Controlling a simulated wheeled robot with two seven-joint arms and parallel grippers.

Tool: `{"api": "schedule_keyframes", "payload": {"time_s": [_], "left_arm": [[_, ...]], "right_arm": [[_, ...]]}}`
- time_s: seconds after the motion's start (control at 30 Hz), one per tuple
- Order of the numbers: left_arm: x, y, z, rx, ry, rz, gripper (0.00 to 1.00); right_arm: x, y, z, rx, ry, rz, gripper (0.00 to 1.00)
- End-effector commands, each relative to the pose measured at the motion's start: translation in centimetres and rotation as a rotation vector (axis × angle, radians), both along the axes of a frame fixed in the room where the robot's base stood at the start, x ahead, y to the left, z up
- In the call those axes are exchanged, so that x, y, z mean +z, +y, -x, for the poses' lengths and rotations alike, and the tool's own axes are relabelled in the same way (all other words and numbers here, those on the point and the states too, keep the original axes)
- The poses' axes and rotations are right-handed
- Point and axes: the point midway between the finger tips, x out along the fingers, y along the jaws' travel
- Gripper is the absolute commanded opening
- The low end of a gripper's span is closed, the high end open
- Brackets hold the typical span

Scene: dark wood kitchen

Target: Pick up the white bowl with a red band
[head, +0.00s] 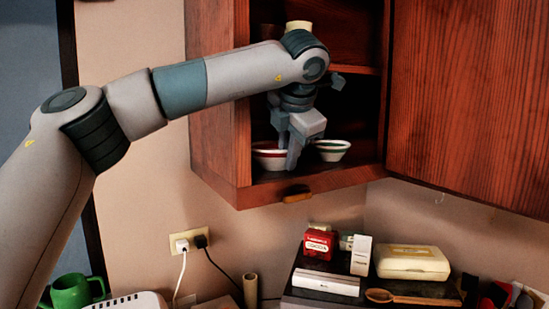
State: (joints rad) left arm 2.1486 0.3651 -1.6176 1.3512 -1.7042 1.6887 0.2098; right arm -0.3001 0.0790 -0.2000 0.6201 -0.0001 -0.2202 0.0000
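The white bowl with a red band (268,155) sits on the lower shelf of the open wall cabinet, at its left side. Its right part is hidden behind my gripper. My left gripper (292,158) reaches into the cabinet from above and points down, at the right side of this bowl. The fingers overlap one another in the view, so I cannot tell their gap or whether they touch the rim. A white bowl with a green band (330,150) stands just right of the gripper. My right gripper is not in view.
The cabinet shelf (340,172) is bounded by a left side wall and an upper shelf (355,69) close to my arm. The cabinet door (470,100) stands at the right. Below are a red box (320,243), a cream case (412,262) and a wooden spoon (400,297).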

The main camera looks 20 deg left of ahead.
Motion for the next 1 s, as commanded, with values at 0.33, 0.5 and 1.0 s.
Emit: {"api": "schedule_keyframes", "payload": {"time_s": [0.33,0.5,1.0], "left_arm": [[0.1,0.0,0.0,0.0,-0.001,0.0,0.0],[0.1,0.0,0.0,0.001,-0.002,0.0,0.0],[4.2,-0.6,0.1,-0.001,-0.004,0.001,0.0]], "right_arm": [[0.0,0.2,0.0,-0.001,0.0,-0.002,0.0],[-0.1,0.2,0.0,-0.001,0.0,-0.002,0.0],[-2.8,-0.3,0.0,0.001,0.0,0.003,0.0]]}}
